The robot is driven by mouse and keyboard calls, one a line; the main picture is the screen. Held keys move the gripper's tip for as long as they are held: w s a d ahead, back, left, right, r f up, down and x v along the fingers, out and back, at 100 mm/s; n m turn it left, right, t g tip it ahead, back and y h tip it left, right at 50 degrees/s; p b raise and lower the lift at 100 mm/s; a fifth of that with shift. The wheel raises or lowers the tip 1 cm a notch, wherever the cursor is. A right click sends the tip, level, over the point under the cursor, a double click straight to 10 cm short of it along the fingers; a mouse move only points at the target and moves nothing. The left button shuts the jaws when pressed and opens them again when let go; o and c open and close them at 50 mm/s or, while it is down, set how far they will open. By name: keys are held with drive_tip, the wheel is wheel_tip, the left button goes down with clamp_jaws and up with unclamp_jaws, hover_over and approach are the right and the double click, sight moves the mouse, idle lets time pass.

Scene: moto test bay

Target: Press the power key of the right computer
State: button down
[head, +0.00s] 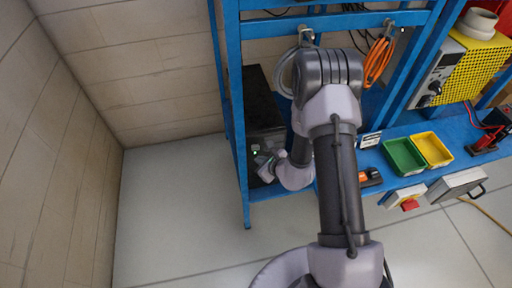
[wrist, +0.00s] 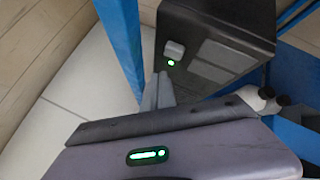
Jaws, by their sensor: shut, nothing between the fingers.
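A black computer (head: 262,92) stands on the blue bench at the left end, partly hidden by my arm. It is the only computer I can make out. In the wrist view the computer (wrist: 238,25) shows a grey front with a pale, rounded power key (wrist: 174,50). A small green light (wrist: 170,63) glows just below the key. My gripper (wrist: 160,76) is shut and empty, its fingertips just below the key and light in the picture. I cannot tell whether they touch the front. In the head view my gripper (head: 262,165) is low before the computer's front.
A blue post (wrist: 122,40) stands close left of the computer. Grey (head: 284,75) and orange (head: 378,62) cable coils hang from the rail. A green bin (head: 404,158), a yellow bin (head: 433,149) and a red button (head: 410,204) are to the right. The floor at left is clear.

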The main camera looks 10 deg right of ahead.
drive_tip(key=shift+w, duration=0.9)
idle(1.4)
drive_tip(key=shift+w, duration=0.4)
drive_tip(key=shift+w, duration=0.5)
idle(0.5)
drive_tip(key=shift+s, duration=0.95)
drive_tip(key=s+b, duration=0.1)
drive_tip(key=s, duration=0.4)
